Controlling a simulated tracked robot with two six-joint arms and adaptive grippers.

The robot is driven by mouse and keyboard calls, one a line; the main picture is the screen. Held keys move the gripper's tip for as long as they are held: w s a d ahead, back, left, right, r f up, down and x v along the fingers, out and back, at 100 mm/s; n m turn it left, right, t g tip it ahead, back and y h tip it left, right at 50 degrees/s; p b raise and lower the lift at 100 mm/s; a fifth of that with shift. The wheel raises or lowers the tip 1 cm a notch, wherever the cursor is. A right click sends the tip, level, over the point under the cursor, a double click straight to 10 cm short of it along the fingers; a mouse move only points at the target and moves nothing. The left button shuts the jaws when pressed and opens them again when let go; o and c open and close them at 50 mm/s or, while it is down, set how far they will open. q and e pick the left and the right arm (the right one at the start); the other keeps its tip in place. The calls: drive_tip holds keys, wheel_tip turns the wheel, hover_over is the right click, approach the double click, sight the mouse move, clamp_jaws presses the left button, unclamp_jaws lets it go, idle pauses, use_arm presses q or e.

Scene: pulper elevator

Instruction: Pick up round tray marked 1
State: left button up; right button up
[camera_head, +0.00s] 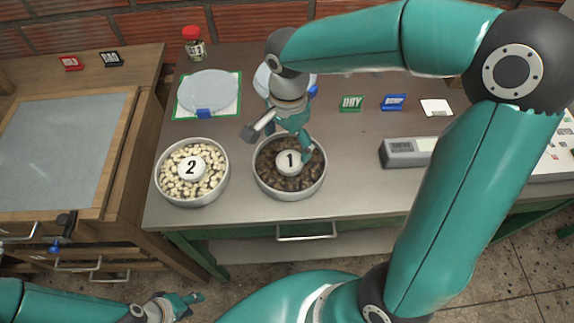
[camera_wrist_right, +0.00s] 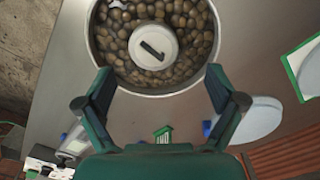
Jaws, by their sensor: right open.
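The round tray marked 1 (camera_head: 262,178) is a metal bowl of dark brown beans with a white "1" knob (camera_head: 289,160) in its middle. It stands on the grey counter, and it also shows at the top of the right wrist view (camera_wrist_right: 160,92). My right gripper (camera_head: 279,144) is open above the tray's far side. In the right wrist view its two fingers (camera_wrist_right: 160,80) are spread near the tray's rim, with nothing between them. My left gripper (camera_head: 188,301) is low at the left, away from the tray; its jaw opening is unclear.
A tray marked 2 (camera_head: 222,190) with pale beans stands just left of tray 1. A round pale lid (camera_head: 209,90) on a green-edged mat and a red-capped jar (camera_head: 194,47) are behind. A green "DRY" sign (camera_head: 351,103), a blue sign (camera_head: 393,102) and a grey device (camera_head: 405,152) stand at right.

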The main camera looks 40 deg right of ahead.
sight(289, 159)
drive_tip(key=shift+s+f, duration=0.2)
drive_tip(key=shift+f, duration=1.15)
drive_tip(key=shift+s+f, duration=0.15)
drive_tip(key=shift+f, duration=1.15)
drive_tip(key=c, duration=1.6)
drive_tip(key=shift+o, duration=0.2)
drive_tip(key=shift+r, duration=0.15)
